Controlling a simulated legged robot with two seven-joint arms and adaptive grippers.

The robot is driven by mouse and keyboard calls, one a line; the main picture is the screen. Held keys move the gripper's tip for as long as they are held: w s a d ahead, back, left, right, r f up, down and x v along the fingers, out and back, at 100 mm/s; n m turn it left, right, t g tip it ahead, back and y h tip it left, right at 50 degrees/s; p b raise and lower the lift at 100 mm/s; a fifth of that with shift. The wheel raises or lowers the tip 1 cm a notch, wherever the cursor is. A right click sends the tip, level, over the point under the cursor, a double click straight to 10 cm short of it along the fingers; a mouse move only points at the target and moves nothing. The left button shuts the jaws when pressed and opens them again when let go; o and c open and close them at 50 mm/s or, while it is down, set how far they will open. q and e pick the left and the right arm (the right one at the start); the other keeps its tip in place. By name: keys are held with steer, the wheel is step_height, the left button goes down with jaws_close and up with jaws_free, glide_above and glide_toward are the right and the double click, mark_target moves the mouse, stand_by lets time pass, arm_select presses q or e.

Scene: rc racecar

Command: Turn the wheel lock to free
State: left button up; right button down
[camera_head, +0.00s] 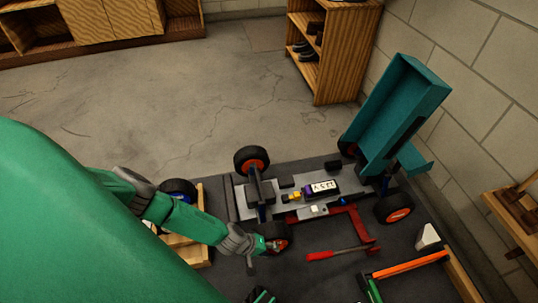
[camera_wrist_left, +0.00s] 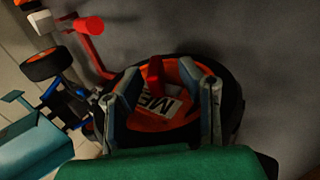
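The RC car chassis (camera_head: 300,194) lies on a dark mat. Its near-left wheel (camera_head: 279,232), black with an orange hub, is partly hidden by my left gripper (camera_head: 268,246). A red wheel lock (camera_wrist_left: 155,76) stands up at the hub. My left gripper (camera_wrist_left: 163,88) has its fingers apart over the hub, with the lock between them; no firm contact shows. A dark and green part, perhaps my right gripper, is cut off at the head view's bottom edge.
The teal car body (camera_head: 400,105) stands tilted up at the back right. A wooden crate (camera_head: 196,257) holding another wheel is at left. An orange-handled tool (camera_head: 410,264) lies at lower right.

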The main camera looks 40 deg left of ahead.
arm_select(q)
steer(key=shift+r, duration=0.1)
steer(key=v, duration=1.1)
steer(key=shift+s+a+r, duration=0.2)
steer(key=shift+a, duration=0.05)
steer(key=shift+d, duration=0.1)
